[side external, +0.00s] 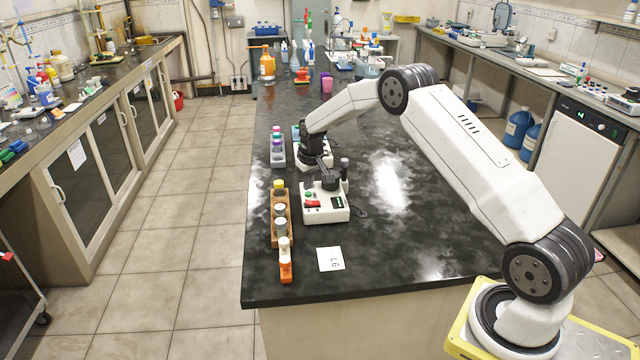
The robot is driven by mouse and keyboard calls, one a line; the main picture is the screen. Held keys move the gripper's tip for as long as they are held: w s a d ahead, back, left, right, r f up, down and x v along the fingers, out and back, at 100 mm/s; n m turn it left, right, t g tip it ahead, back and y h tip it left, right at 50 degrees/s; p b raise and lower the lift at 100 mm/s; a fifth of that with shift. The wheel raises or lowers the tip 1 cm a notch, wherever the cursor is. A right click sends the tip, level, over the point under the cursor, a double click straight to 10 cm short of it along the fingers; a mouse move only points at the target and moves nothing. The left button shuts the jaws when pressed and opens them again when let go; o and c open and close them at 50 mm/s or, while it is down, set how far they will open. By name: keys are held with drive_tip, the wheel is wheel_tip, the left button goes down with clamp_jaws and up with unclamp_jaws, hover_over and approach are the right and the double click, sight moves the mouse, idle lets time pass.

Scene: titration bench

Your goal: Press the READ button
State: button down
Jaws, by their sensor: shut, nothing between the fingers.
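A white bench instrument (322,209) stands on the black benchtop. Its front shows a small green button (308,194), a red control (312,204) and a dark display (338,201). The labels are too small to read, so I cannot tell which control is READ. My gripper (329,183) is small and dark in this view, shut and empty, over the back part of the instrument. I cannot tell whether it touches anything. A second white device (316,153) stands behind, partly hidden by my wrist.
Another vial rack (277,156) is farther back. A white card (331,259) lies in front. The benchtop to the right (420,215) is clear.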

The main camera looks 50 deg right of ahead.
sight(308, 193)
drive_tip(key=shift+f, duration=0.8)
idle(0.4)
drive_tip(key=shift+r, duration=3.8)
drive_tip(key=shift+a, duration=0.1)
drive_tip(key=s+a+r+n, duration=0.2)
drive_tip(key=s+a+r, duration=0.1)
drive_tip(key=s+a, duration=1.35)
drive_tip(key=s, duration=0.4)
drive_tip(key=s+a+f+n, duration=0.1)
drive_tip(key=s+a, duration=0.2)
drive_tip(key=s, duration=0.5)
drive_tip(key=shift+s+a+t, duration=0.25)
drive_tip(key=shift+a+t, duration=0.1)
drive_tip(key=shift+t, duration=0.05)
